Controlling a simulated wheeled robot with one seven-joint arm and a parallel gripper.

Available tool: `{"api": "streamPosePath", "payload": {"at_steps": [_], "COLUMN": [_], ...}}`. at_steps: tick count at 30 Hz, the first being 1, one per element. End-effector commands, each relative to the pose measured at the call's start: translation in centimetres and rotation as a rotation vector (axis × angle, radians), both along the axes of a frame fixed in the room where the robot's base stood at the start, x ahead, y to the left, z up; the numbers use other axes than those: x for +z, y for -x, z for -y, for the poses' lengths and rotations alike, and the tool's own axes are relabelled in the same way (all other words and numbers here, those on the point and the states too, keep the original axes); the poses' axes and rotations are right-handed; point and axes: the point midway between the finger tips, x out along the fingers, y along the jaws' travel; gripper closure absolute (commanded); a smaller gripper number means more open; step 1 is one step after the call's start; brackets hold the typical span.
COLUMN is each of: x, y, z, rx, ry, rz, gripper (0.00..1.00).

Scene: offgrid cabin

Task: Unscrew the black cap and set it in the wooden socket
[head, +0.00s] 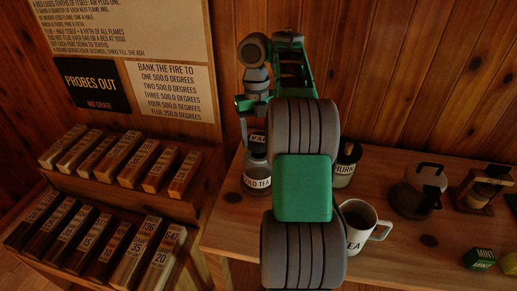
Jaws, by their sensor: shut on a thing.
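A jar labelled "COLD TEA", its label partly cut off (257,182), stands upright near the left end of the wooden table. My gripper (256,138) comes down over the jar from above and is shut at its top, on the black cap. The cap is small, dark and mostly hidden by the fingers; whether it is still on the threads cannot be told.
My arm hides the table's middle. A second labelled jar (346,165), a white tea mug (367,237), a glass pot (410,199) and a green mint box (479,259) stand right of it. Labelled wooden blocks (115,155) fill a stepped rack at left.

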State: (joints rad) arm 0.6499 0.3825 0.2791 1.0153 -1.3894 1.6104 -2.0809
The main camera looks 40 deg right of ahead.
Motion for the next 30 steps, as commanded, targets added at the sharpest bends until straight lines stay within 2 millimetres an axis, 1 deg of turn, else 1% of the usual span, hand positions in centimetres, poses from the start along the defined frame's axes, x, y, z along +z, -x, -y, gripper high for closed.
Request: {"api": "streamPosePath", "payload": {"at_steps": [5,8,11,15,20,21,22,26,30], "x": [-0.1,0.3,1.5,3.7,5.7,4.4,3.7,2.7,1.2], "y": [0.0,0.0,0.0,0.0,0.0,0.4,0.8,2.2,4.2], "z": [0.0,0.0,0.0,0.0,0.0,0.0,0.0,-0.2,-0.3], "rx": [0.0,0.0,0.0,-0.001,-0.001,-0.001,-0.001,-0.001,-0.003], "ry": [0.0,0.0,0.0,0.0,0.0,-0.001,-0.001,0.0,0.001], "rz": [0.0,0.0,0.0,0.0,0.0,-0.002,-0.002,0.001,0.001], "gripper": [0.89,0.89,0.89,0.89,0.89,0.89,0.89,0.89,0.89]}}
